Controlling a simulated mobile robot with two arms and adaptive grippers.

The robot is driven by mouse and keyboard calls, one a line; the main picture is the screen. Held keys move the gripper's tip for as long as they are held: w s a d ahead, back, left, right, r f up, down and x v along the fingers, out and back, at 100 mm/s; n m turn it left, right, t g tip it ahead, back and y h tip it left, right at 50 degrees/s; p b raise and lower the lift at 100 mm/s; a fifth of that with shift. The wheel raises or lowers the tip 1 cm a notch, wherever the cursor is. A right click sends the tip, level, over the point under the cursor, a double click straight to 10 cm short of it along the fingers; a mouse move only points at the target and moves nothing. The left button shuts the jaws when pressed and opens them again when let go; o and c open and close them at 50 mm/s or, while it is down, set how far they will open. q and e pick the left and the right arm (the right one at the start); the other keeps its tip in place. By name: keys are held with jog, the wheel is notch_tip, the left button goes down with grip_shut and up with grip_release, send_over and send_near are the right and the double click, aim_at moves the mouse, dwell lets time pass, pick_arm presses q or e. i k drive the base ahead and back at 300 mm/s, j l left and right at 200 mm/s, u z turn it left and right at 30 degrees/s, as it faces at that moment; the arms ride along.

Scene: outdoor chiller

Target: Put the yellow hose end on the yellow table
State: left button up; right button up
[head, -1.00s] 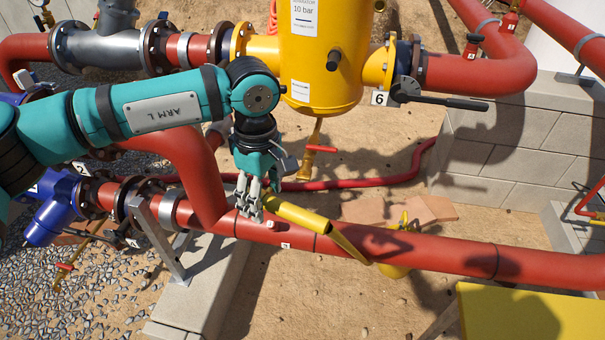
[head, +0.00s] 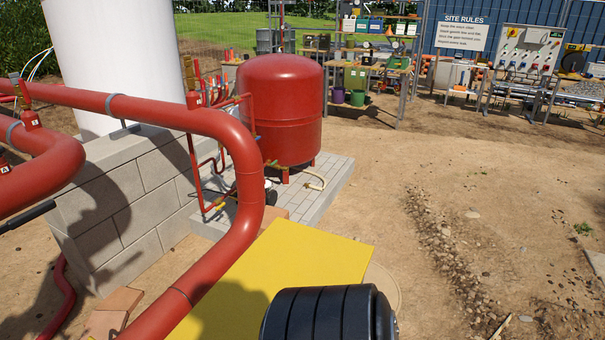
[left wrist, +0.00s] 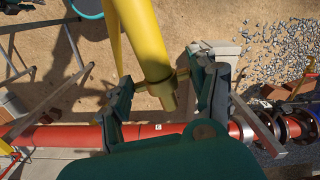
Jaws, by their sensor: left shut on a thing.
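The yellow hose end (left wrist: 152,50) shows in the left wrist view as a thick yellow tube with a short collar and side lugs. My left gripper (left wrist: 160,82) is shut on it, one finger on each side near the lugs. The hose end is held above the red pipe and the sandy ground. The yellow table (head: 300,262) is in the head view at the lower middle, its flat top bare and partly shaded. My left gripper and the hose end are outside the head view. My right gripper is in neither view.
A large red pipe (head: 245,165) bends down along the table's left side. A red tank (head: 281,110) stands on a paved pad behind it. A block wall (head: 120,190) is at the left. Open sandy ground (head: 480,230) lies to the right.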

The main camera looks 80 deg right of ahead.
aim_at(320, 268)
jog(key=k+l+z, duration=0.25)
jog(key=k+l, duration=0.15)
jog(key=l, duration=0.25)
jog(key=k+l+z, duration=0.15)
jog(key=l, duration=0.2)
jog(key=k+l+z, duration=0.1)
jog(key=l, duration=0.3)
jog(key=k+l+z, duration=0.15)
jog(key=l, duration=0.2)
jog(key=i+l+z, duration=0.1)
jog(key=l, duration=0.6)
jog(key=i+l+z, duration=0.15)
jog(key=l, duration=0.2)
jog(key=i+l, duration=0.15)
jog(key=l, duration=0.2)
jog(key=i+l+z, duration=0.15)
jog(key=l, duration=0.2)
jog(key=k, duration=0.05)
